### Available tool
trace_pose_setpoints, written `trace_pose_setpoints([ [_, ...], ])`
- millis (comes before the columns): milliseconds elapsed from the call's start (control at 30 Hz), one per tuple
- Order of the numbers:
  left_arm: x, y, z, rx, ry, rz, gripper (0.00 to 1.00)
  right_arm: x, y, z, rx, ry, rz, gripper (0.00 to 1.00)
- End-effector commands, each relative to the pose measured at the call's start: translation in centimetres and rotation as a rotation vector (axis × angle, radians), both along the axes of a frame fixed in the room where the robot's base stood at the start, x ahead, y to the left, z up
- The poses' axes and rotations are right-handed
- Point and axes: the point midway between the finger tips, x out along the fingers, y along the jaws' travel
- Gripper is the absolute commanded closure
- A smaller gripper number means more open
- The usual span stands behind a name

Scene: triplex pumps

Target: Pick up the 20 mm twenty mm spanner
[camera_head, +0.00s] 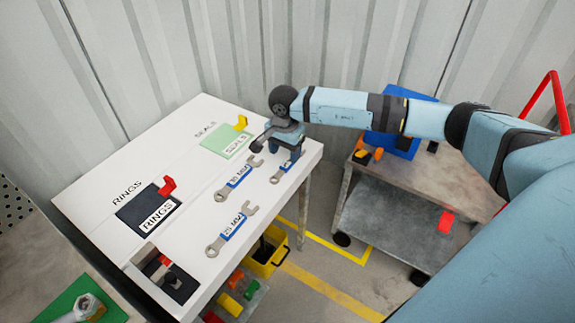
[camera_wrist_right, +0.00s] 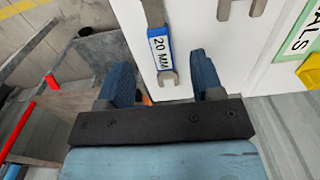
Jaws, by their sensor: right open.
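The 20 mm spanner is a grey spanner with a blue handle (camera_head: 286,167) near the table's right corner. Its label "20 MM" reads clearly on the blue handle (camera_wrist_right: 160,48) in the right wrist view. My right gripper (camera_head: 277,148) is open and empty at its far end, partly hiding it in the head view. In the wrist view the spanner's jaw end lies between the two fingers of the right gripper (camera_wrist_right: 163,82), with gaps on both sides. I cannot tell the height above it. My left gripper is out of view.
Two other blue-handled spanners (camera_head: 237,175) (camera_head: 230,227) lie on the white table (camera_head: 190,130). A green seals pad (camera_head: 228,141) and a dark rings pad (camera_head: 148,208) are beside them. A grey cart (camera_head: 395,225) stands right, and a yellow bin (camera_head: 268,252) is below.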

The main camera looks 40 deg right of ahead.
Motion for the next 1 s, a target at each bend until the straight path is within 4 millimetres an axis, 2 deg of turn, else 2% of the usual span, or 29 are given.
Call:
trace_pose_setpoints([
  [367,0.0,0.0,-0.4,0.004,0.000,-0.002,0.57,-0.1,0.0,-4.7,0.002,0.002,0.000,0.39],
  [600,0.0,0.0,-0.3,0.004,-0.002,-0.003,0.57,-0.1,0.0,-5.1,0.002,0.000,0.000,0.39],
  [633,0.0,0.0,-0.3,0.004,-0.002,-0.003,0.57,-0.1,0.0,-5.1,0.002,0.000,0.000,0.42],
  [867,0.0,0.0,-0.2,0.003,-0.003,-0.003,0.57,-0.1,0.0,-5.1,0.002,0.000,0.000,0.94],
  [1000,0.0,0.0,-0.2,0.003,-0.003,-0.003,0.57,-0.1,0.0,-5.1,0.002,0.000,0.000,0.97],
])
